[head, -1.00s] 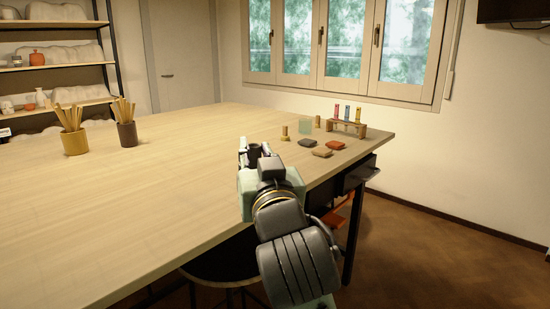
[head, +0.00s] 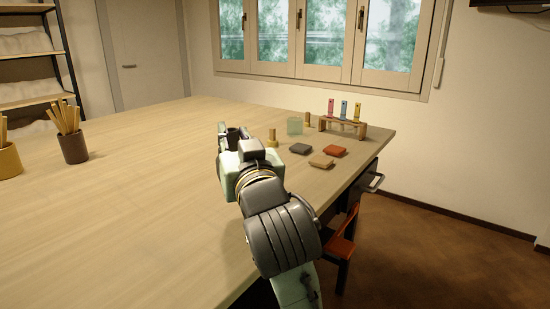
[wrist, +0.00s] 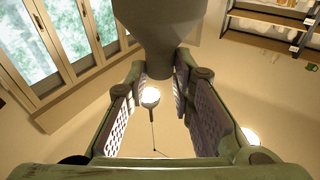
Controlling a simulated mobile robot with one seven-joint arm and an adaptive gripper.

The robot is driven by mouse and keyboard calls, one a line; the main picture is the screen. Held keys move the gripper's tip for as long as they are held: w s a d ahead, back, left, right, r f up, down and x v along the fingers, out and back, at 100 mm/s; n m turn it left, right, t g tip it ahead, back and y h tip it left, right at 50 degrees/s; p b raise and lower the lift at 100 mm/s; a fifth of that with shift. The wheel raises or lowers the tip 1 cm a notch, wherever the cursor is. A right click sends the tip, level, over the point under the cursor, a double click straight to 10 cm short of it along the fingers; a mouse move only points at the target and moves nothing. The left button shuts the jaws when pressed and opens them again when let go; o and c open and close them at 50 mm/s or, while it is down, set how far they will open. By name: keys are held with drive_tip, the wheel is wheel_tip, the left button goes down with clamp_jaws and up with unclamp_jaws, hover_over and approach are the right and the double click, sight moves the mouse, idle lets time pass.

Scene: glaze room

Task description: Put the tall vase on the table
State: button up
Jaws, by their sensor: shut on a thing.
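A dark grey-brown vase (wrist: 158,22) fills the top middle of the wrist view, wide at the top and narrowing to a neck. My gripper (wrist: 160,85) is shut on that narrow part, with a finger on each side. In the head view my gripper (head: 233,133) is over the table (head: 110,215), and a small dark part of the vase (head: 234,139) shows between the fingers. The rest of the vase is hidden by my gripper and arm. I cannot tell whether the vase touches the tabletop.
Beyond my gripper stand a brass-coloured piece (head: 272,138), flat tiles (head: 321,160), a pale green block (head: 295,126) and a wooden rack (head: 343,124). A pot of sticks (head: 74,148) stands at the left. A red chair (head: 340,243) is at the right edge. The tabletop's left middle is clear.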

drive_tip(key=w+d+f+p, duration=0.2)
drive_tip(key=w+d+f, duration=0.2)
drive_tip(key=w+d, duration=0.4)
drive_tip(key=shift+w+f, duration=0.4)
drive_tip(key=shift+w, duration=0.9)
drive_tip(key=shift+f, duration=0.15)
drive_tip(key=o, duration=1)
drive_tip(key=shift+c, duration=0.2)
